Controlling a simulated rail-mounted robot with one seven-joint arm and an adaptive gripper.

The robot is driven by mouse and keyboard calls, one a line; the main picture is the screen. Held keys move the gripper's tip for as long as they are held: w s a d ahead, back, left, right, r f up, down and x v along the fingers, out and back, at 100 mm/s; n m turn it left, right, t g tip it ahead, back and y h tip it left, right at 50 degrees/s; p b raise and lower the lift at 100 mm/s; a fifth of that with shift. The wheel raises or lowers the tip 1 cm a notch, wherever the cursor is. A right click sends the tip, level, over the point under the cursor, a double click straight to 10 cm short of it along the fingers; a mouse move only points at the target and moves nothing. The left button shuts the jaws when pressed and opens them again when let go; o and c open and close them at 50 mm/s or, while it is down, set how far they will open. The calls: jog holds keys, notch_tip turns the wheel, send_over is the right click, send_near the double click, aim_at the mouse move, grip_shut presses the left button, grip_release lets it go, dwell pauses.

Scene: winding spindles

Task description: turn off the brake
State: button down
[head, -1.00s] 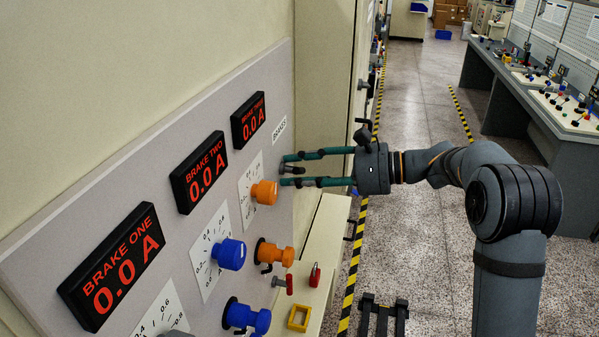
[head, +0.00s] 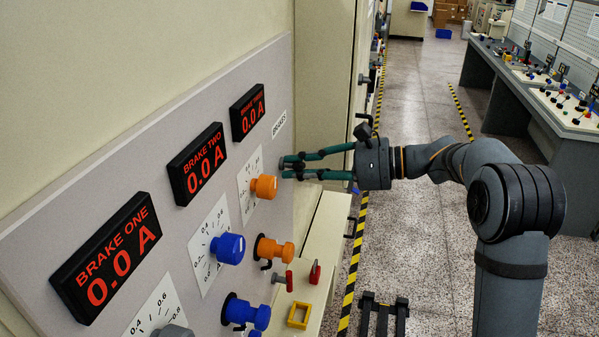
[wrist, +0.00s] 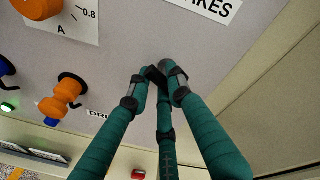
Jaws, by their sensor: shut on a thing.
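My gripper (head: 286,167) has green jointed fingers and reaches the right end of the grey brake panel (head: 160,133), below the BRAKES label (head: 279,124). In the wrist view, my gripper (wrist: 160,80) has its fingertips drawn together at the panel face, shut on a small dark switch. The fingers hide nearly all of the switch, so its position cannot be told. Three displays, BRAKE ONE (head: 110,262), BRAKE TWO (head: 198,164) and the upper third one (head: 247,111), read 0.0 A in red.
Orange (head: 263,187) and blue (head: 228,248) dials stick out left of my gripper. Orange (head: 274,250) and blue (head: 246,312) knobs sit lower. A ledge below bears a yellow frame (head: 298,315) and a red-handled part (head: 314,272).

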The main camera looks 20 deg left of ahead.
jog(key=f+n+b, duration=0.1)
jog(key=n+b, duration=0.1)
jog(key=b, duration=0.4)
jog(key=shift+t+b, duration=0.35)
jog(key=shift+t, duration=0.05)
jog(key=n+b, duration=0.1)
jog(key=b, duration=0.3)
jog(key=shift+n+t, duration=0.3)
jog(key=shift+r+n+b, duration=0.25)
jog(key=shift+n+b, duration=0.35)
jog(key=shift+b, duration=0.65)
jog(key=shift+w+r+t, duration=0.1)
jog(key=shift+r+t, duration=0.05)
jog(key=shift+t, duration=0.15)
jog(key=c, duration=1.7)
grip_release()
jog(key=shift+o, duration=0.4)
